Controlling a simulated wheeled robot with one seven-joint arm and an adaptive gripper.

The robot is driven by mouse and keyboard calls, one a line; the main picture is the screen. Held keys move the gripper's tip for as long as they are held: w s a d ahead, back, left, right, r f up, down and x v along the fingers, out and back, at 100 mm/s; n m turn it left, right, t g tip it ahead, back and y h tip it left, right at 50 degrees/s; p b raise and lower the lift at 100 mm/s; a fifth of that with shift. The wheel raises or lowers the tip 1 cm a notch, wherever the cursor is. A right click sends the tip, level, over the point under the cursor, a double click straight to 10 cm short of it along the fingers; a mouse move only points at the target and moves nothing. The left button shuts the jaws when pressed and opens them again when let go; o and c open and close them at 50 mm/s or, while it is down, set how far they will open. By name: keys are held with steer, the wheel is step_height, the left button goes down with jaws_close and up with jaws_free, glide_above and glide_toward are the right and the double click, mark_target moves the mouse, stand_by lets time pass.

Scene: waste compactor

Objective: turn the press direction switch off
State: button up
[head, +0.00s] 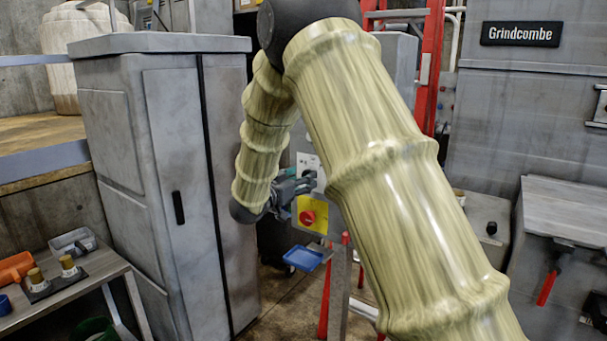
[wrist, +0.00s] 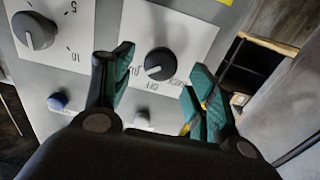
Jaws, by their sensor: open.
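The press direction switch is a round black knob (wrist: 159,64) with a white pointer mark, on a white plate in the wrist view. The plate's lettering is tilted; "OFF" reads just below the knob. In the head view my gripper (head: 290,190) is at the control panel (head: 307,161), and the arm hides much of that area.
Another dial (wrist: 36,31) with a numbered scale is left on the panel. A red button (head: 308,217) on a yellow plate sits under my gripper. A grey cabinet (head: 170,190) stands left, close to my forearm.

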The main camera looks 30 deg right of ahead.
steer(key=shift+x, duration=0.9)
steer(key=c, duration=1)
